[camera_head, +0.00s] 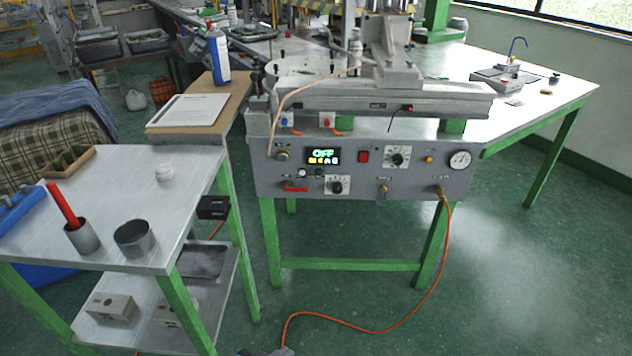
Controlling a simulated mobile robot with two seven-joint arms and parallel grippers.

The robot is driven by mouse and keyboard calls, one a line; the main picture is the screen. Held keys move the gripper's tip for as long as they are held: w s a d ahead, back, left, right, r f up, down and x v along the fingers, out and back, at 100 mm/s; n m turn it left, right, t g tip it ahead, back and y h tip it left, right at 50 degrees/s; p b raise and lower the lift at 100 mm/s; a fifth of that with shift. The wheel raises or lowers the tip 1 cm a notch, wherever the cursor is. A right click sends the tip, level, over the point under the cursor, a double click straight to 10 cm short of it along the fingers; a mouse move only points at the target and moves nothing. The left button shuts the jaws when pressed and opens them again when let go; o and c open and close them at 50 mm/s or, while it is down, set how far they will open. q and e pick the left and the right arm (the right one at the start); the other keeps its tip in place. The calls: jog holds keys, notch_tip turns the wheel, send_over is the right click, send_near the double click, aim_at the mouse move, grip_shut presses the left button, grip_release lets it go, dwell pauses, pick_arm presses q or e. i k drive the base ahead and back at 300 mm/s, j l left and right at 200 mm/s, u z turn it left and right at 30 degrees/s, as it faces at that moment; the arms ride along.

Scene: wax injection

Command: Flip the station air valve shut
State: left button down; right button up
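The wax injection station has a grey control panel (362,165) on a green-legged frame. A small valve with a red lever (296,189) sits at the panel's lower left; the lever lies about level, along the panel face. I cannot tell from a label whether this is the air valve. A brass fitting (439,190) at the panel's lower right has an orange hose (447,235) running down to the floor. A round pressure gauge (460,159) is above it; its needle is too small to read.
The orange hose crosses the floor in front. Green floor (370,300) right of the table is otherwise open.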

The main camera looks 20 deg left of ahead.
aim_at(286, 188)
jog(key=i+u, duration=0.1)
jog(key=i, duration=0.45)
jog(key=i+l, duration=0.2)
jog(key=i, duration=0.3)
jog(key=i+j, duration=0.25)
jog(key=i+j+u, duration=0.05)
